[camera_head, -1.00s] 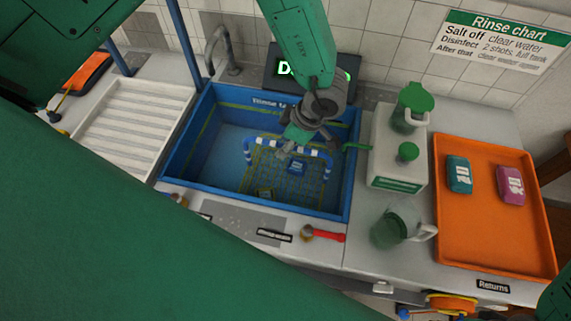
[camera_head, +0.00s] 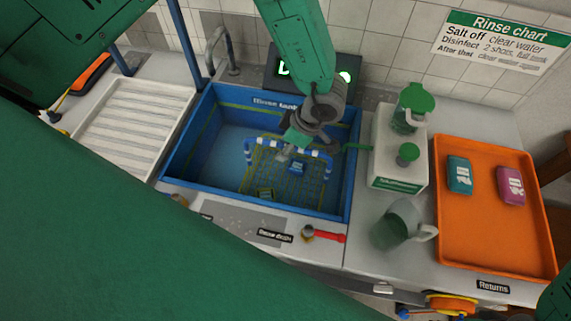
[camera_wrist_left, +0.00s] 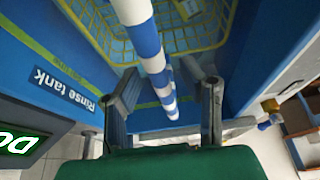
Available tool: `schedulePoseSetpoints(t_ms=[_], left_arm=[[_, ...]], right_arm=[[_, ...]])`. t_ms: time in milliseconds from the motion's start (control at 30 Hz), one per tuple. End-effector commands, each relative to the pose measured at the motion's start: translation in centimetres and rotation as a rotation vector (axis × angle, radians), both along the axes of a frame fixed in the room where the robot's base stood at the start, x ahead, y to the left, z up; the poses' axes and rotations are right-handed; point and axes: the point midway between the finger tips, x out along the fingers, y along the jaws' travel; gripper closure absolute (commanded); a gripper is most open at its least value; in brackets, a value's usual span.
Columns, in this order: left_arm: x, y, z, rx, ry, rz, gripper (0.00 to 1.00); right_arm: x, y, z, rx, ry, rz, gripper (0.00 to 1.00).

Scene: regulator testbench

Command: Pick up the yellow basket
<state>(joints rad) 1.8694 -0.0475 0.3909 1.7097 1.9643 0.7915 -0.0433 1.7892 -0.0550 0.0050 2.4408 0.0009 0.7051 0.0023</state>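The yellow wire basket (camera_head: 257,172) sits inside the blue rinse tank (camera_head: 188,150), with its blue-and-white striped handle (camera_head: 247,149) standing up. My left gripper (camera_head: 285,155) reaches down over the tank, at the middle of the handle. In the left wrist view its two grey fingers (camera_wrist_left: 168,88) are apart, with the striped handle (camera_wrist_left: 149,47) running between them and the yellow wires (camera_wrist_left: 190,45) beyond. The fingers do not look closed on the handle. Small blue and yellow items lie in the basket. My right gripper is not in view.
A white ribbed drainboard (camera_head: 130,120) is left of the tank. Right of it stand a white dispenser (camera_head: 385,150), a clear jug (camera_head: 395,225) and an orange tray (camera_head: 490,240) with two packets. A dark display (camera_head: 352,70) and tap (camera_head: 217,50) stand behind.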

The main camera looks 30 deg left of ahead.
Motion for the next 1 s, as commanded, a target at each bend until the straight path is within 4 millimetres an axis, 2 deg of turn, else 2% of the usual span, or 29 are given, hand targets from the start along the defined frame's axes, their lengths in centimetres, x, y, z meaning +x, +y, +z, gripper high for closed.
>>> schedulePoseSetpoints(t_ms=[67,100,200,567,733,867,1000], left_arm=[[0.0,-0.1,0.0,0.000,0.000,0.000,0.64],[0.0,-0.1,0.0,0.001,-0.001,0.000,0.68],[0.0,-0.2,0.0,0.002,0.000,0.000,1.00],[0.1,0.1,0.2,0.000,-0.003,0.000,1.00],[0.1,0.1,0.9,0.001,-0.005,0.000,1.00],[0.1,0.0,2.7,0.000,-0.006,0.001,1.00],[0.2,0.0,5.9,-0.002,-0.008,0.001,1.00]], right_arm=[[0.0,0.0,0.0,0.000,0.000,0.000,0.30],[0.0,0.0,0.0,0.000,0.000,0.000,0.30],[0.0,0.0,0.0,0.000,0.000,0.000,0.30],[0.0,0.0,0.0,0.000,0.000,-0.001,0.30],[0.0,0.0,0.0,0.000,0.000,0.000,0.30],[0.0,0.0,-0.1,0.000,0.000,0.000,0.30],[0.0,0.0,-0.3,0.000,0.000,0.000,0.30]])
